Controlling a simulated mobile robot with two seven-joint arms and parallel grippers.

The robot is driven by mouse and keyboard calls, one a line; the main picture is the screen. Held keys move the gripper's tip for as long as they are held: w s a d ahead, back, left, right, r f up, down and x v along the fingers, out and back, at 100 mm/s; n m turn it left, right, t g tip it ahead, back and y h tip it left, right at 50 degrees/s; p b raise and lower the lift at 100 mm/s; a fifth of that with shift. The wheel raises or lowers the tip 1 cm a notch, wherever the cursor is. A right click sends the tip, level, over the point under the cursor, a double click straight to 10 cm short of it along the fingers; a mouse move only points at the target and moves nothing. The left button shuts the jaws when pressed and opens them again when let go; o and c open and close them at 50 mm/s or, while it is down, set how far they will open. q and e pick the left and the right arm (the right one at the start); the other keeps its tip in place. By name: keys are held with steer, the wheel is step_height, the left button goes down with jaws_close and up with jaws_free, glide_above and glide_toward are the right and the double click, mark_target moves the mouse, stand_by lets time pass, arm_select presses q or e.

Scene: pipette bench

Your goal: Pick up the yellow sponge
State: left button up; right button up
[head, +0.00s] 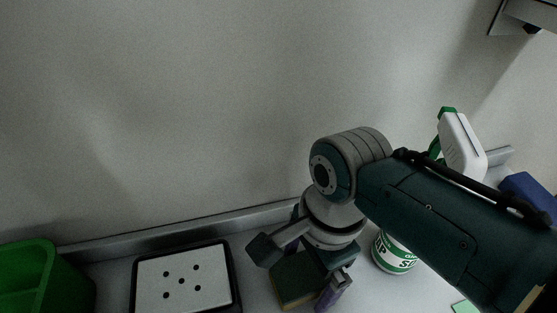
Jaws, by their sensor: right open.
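A block with a dark green top and a thin yellowish edge (295,281), which looks like the sponge, lies on the bench below my right gripper. My right gripper (301,272) points down over it and is open, with one finger to the block's upper left and the other at its right side. The gripper and finger hide part of the block. I cannot tell whether the fingers touch it. My left gripper is not in view.
A white plate with several dark holes (183,283) lies left of the block, and a green bin (38,280) stands at the far left. A white-and-green container (393,255) stands close on the right. A white-and-green bottle (462,146) and a blue box (528,190) are farther right. A wall runs behind.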

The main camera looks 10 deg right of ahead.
mark_target(306, 270)
stand_by(0.3)
steer(key=c, duration=1.2)
steer(key=shift+c, duration=0.2)
steer(key=shift+r, duration=0.2)
step_height(306, 270, up, 9)
steer(key=p, duration=0.4)
steer(key=shift+p, duration=0.35)
step_height(306, 270, up, 11)
steer(key=p, duration=0.2)
